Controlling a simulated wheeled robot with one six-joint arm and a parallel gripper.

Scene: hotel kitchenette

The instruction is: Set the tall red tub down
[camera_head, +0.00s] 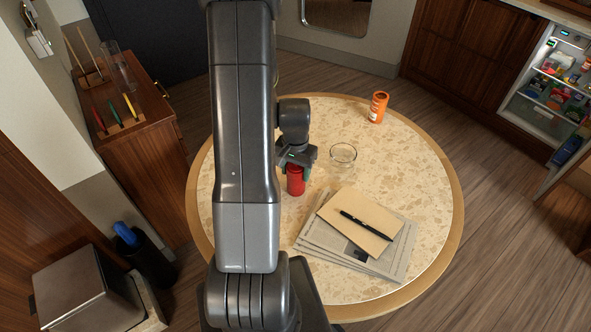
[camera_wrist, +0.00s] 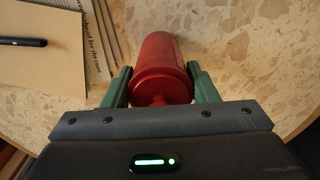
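The tall red tub (camera_head: 296,182) is upright at the round table, left of the glass bowl in the head view. It also shows in the wrist view (camera_wrist: 160,68), between the two green fingers. My gripper (camera_head: 297,165) is around the tub's upper part, with a finger at each side, and looks shut on it. The round table (camera_head: 415,170) has a speckled cream top with a wooden rim. Whether the tub's base touches the table or hangs just above it, I cannot tell.
A clear glass bowl (camera_head: 343,156) stands right of the tub. Newspapers (camera_head: 340,255), an envelope (camera_head: 372,218) and a black pen (camera_head: 366,225) lie stacked in front. An orange tub (camera_head: 378,107) stands at the back. The table's right side is clear.

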